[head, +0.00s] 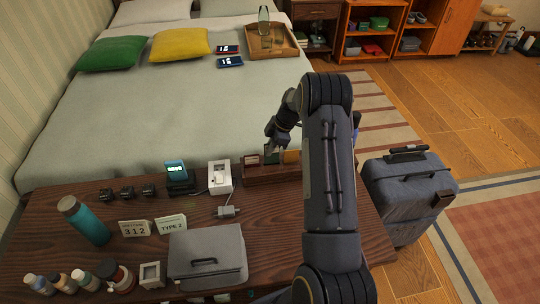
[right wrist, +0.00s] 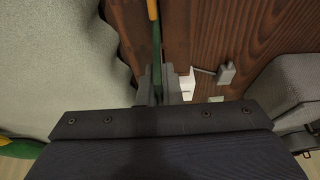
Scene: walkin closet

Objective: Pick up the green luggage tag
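The green luggage tag (head: 270,155) stands in a wooden rack (head: 262,175) at the back right of the dark wooden table, between a reddish tag and a yellow one. My right gripper (head: 272,141) reaches down over the rack and partly hides the tag. In the right wrist view the green tag (right wrist: 157,72) shows edge-on between the two fingers of my right gripper (right wrist: 159,92). Both fingers appear to touch it, with no clear gap on either side. The tag's lower part is hidden. My left gripper is not in view.
A white stand (head: 220,178), a teal-screened device (head: 177,172) and a small grey block (head: 228,211) stand left of the rack. A grey case (head: 208,252) lies in front. The bed (head: 190,105) is behind; a grey suitcase (head: 410,190) stands right of the table.

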